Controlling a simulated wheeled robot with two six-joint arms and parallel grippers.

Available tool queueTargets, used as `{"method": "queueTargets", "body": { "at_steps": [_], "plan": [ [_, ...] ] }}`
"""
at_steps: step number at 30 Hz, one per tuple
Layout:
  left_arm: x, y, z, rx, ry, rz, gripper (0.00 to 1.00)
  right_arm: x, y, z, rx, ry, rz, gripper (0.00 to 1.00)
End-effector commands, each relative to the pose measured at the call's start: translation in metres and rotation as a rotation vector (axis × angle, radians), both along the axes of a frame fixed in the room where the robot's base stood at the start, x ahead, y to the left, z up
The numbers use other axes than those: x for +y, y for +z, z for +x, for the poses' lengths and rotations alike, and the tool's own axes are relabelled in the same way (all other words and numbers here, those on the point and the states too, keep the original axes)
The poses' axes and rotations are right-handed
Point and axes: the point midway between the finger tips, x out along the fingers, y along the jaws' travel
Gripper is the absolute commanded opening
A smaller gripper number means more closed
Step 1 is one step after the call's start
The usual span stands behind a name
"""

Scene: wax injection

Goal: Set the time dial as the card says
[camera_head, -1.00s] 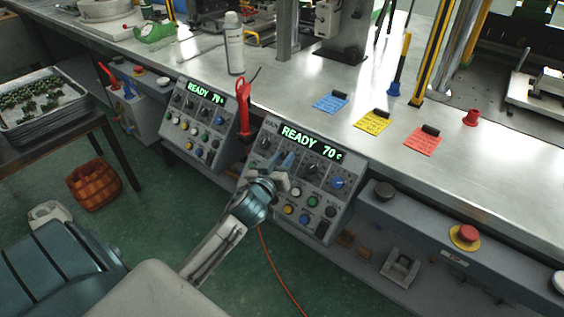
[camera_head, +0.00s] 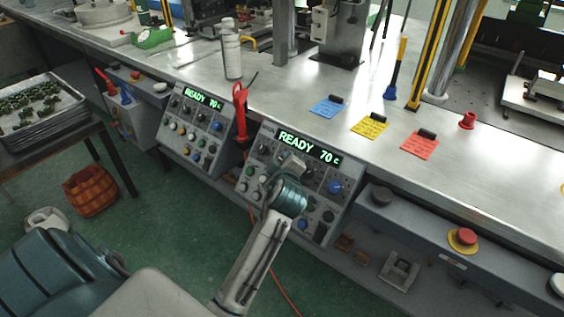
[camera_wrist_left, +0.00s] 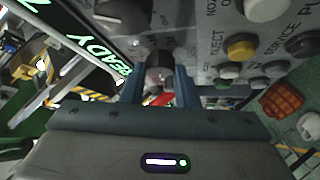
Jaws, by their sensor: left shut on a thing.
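The near control panel (camera_head: 325,212) faces me and shows READY 70 c on its display (camera_head: 308,148). My left gripper (camera_head: 290,172) is at the panel's upper dial row, just below the display. In the left wrist view the left gripper (camera_wrist_left: 160,88) is shut on a dial (camera_wrist_left: 158,70), one finger on each side. The dial's label and pointer are hidden or too small to read. Blue (camera_head: 328,107), yellow (camera_head: 369,126) and red (camera_head: 419,145) cards lie on the bench; their writing is too small to read. My right gripper is out of view.
A blue knob (camera_head: 335,187) sits right of my gripper on the panel. A second panel (camera_head: 192,130) stands to the left, with a red-handled tool (camera_head: 241,108) between them. A red stop button (camera_head: 466,236) is on the bench front at right. Buttons (camera_wrist_left: 240,50) lie close beside the left gripper.

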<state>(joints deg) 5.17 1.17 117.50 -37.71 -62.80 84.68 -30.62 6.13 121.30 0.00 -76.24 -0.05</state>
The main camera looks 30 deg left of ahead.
Motion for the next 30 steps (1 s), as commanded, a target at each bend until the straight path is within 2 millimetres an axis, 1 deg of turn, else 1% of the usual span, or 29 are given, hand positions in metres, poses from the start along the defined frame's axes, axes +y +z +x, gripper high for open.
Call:
{"method": "queueTargets", "body": {
  "at_steps": [1, 6, 12, 20, 30],
  "plan": [
    [-0.001, 0.003, 0.001, 0.002, 0.023, -0.028, 0.05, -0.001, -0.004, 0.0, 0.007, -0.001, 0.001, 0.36],
    [-0.001, 0.003, 0.001, 0.008, 0.088, -0.105, 0.05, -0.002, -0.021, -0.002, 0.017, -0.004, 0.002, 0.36],
    [-0.001, 0.003, 0.002, 0.013, 0.137, -0.163, 0.05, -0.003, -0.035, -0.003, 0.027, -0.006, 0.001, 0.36],
    [-0.001, 0.002, 0.002, 0.015, 0.161, -0.191, 0.05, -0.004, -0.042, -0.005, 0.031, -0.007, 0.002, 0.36],
    [-0.001, 0.002, 0.002, 0.015, 0.162, -0.192, 0.05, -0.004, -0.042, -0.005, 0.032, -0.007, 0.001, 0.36]
  ]
}}
